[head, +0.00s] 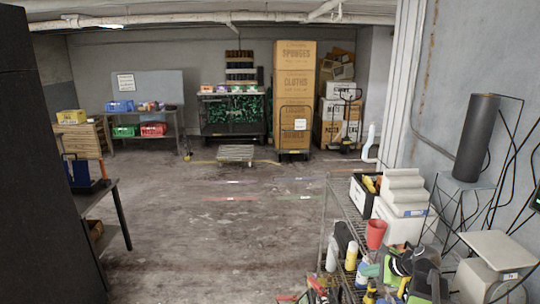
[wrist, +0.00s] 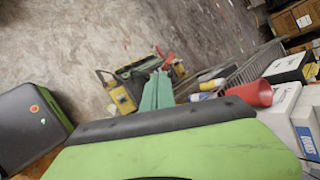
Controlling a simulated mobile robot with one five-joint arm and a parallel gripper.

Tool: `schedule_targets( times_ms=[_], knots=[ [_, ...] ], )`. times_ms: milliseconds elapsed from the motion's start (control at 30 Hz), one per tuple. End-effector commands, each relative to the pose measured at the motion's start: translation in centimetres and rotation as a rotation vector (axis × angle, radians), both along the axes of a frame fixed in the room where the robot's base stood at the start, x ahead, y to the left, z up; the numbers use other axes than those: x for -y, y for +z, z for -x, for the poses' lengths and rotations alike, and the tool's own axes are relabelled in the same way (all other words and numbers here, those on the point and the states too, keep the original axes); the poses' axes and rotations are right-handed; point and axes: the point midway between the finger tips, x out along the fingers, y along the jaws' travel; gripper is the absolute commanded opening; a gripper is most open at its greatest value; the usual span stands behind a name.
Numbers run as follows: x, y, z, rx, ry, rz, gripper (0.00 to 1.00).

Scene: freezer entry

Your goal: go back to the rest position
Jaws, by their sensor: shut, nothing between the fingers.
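My gripper (head: 370,270) is at the lower right in the head view, above the wire shelf cart (head: 340,210) and among the items there. In the wrist view its teal fingers (wrist: 156,92) lie together, with nothing between them. My green and black arm parts fill the bottom of that view and partly show in the head view. A red cup (head: 376,233) stands on the cart near my gripper; it also shows in the wrist view (wrist: 250,94), right of the fingers. I cannot tell whether the fingers touch anything.
White bottles (head: 344,237) and a yellow-labelled one (head: 351,256) stand close beside my gripper. White boxes (head: 402,218) and a black bin (head: 363,194) are behind. A dark cylinder (head: 475,138) stands at right. The floor (head: 220,230) in the middle is clear; a dark table (head: 97,197) is at left.

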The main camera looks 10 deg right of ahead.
Motion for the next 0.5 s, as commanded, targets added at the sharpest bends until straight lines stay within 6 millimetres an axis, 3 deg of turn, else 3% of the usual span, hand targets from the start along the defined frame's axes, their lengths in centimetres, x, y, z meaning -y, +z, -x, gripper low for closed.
schedule_targets(
  times_ms=[33, 200, 300, 400, 500],
  knots=[
    [-4.8, -2.2, -1.0, -0.018, 0.088, 0.025, 0.00],
    [-17.6, -6.7, -1.1, -0.067, 0.428, 0.188, 0.00],
    [-23.3, -9.1, 0.3, -0.083, 0.646, 0.310, 0.00],
    [-27.7, -11.3, 2.4, -0.095, 0.882, 0.446, 0.00],
    [-30.3, -13.2, 5.1, -0.111, 1.162, 0.611, 0.00]
  ],
)
